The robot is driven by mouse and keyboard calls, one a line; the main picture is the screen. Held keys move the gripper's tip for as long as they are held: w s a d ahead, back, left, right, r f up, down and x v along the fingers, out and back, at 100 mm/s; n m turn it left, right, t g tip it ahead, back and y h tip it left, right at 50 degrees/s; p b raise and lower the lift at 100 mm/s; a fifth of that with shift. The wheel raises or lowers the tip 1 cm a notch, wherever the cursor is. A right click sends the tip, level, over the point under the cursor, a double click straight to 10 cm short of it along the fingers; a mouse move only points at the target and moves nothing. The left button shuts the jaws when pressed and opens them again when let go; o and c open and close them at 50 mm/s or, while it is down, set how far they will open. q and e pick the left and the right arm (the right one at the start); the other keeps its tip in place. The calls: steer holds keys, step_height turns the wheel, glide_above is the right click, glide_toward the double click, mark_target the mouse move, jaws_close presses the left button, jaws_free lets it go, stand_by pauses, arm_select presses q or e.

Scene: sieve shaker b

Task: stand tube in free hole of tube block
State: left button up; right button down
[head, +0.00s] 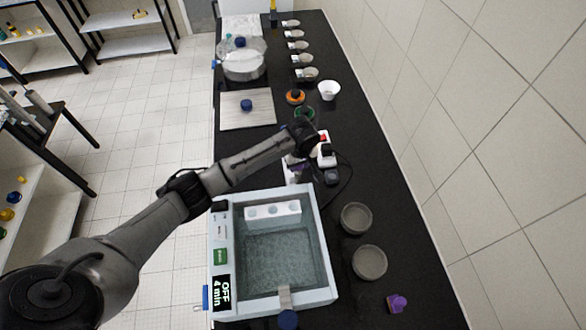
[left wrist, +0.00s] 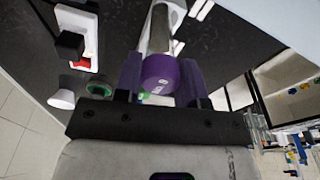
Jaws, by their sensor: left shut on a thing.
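My left gripper (head: 299,163) is shut on a tube with a purple cap. In the left wrist view the purple cap of the tube (left wrist: 161,74) sits between the two fingers (left wrist: 160,82), and the tube's clear body extends away beyond it. In the head view the arm partly hides the tube, and it is just beyond the water bath's far edge. The white tube block (head: 272,222) stands inside the bath at its far end, with a row of round holes in its top. I cannot tell whether each hole is empty. My right gripper is not in view.
The open water bath (head: 326,245) has a panel reading OFF, 4 min. Two grey bowls (head: 356,218) and a small purple item (head: 397,302) are to its right. A white device with a red part (head: 324,150) and a cable stands close by the gripper.

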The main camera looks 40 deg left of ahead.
arm_select(q)
steer(key=shift+a+f, duration=0.35)
steer(key=shift+f, duration=0.55)
steer(key=shift+a+f, duration=0.35)
steer(key=shift+f, duration=0.5)
steer(key=shift+a+f, duration=0.35)
steer(key=shift+f, duration=0.55)
steer(key=shift+f, duration=0.1)
steer(key=o, duration=0.9)
steer(key=shift+f, duration=0.1)
steer(key=shift+o, duration=0.2)
steer(key=r, duration=0.4)
steer(key=d+r, duration=0.1)
steer(key=r, duration=0.7)
steer(key=shift+s+d+r, duration=0.15)
steer(key=shift+s+r, duration=0.05)
steer(key=shift+s, duration=0.15)
